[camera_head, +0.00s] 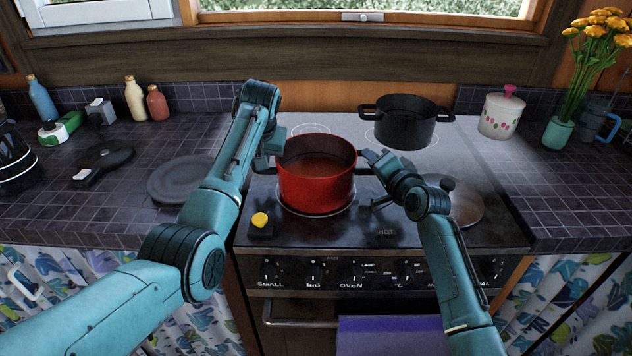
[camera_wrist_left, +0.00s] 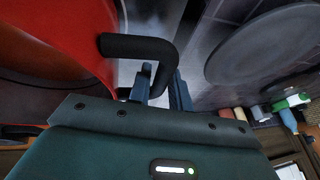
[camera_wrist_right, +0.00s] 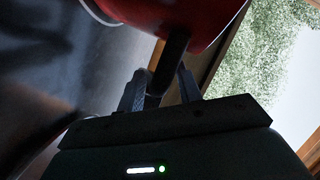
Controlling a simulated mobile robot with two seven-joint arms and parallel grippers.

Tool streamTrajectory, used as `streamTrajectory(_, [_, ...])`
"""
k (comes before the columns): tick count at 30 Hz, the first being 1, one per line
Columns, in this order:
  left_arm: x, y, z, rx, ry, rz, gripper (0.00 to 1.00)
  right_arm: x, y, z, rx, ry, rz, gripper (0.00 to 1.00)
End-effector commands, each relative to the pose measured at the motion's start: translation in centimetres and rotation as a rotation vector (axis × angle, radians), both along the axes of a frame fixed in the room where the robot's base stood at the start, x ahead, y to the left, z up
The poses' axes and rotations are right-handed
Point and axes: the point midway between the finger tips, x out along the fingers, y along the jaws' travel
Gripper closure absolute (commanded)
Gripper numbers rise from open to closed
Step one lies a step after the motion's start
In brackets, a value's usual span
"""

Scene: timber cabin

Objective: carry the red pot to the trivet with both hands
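The red pot (camera_head: 315,184), with reddish contents and black side handles, is over the front left burner. I cannot tell whether it touches the burner. My left gripper (camera_wrist_left: 161,72) has its fingers on either side of the pot's left handle (camera_wrist_left: 135,46) and looks shut on it. My right gripper (camera_wrist_right: 162,72) looks shut on the right handle (camera_wrist_right: 173,52). In the head view, my right gripper (camera_head: 374,160) shows beside the pot; my left forearm partly hides the left side. A round dark grey disc, seemingly the trivet (camera_head: 172,181), lies bare on the left counter.
A black pot (camera_head: 405,122) stands on the back right burner. A lid (camera_head: 466,207) lies at the front right. A yellow-topped timer (camera_head: 260,222) sits at the stove's front left. A black utensil (camera_head: 105,160) and bottles (camera_head: 157,103) are left of the disc.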

Motion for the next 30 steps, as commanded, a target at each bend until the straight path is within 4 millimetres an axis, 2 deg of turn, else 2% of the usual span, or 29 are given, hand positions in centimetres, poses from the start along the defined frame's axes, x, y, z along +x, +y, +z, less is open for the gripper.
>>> streamTrajectory(1, [0.00,0.01,0.01,0.000,0.000,0.000,0.84,-0.01,0.00,-0.01,0.000,0.000,0.000,0.69])
streamTrajectory(7, [0.00,0.01,0.02,0.000,0.000,0.000,1.00,-0.02,-0.01,-0.02,0.000,0.000,0.000,0.86])
streamTrajectory(12, [0.00,0.00,0.03,0.000,0.000,0.000,1.00,-0.02,-0.02,-0.03,0.000,0.001,-0.001,1.00])
streamTrajectory(30, [0.00,0.01,0.03,0.001,0.000,0.000,1.00,-0.03,-0.05,-0.07,-0.001,0.000,0.000,1.00])
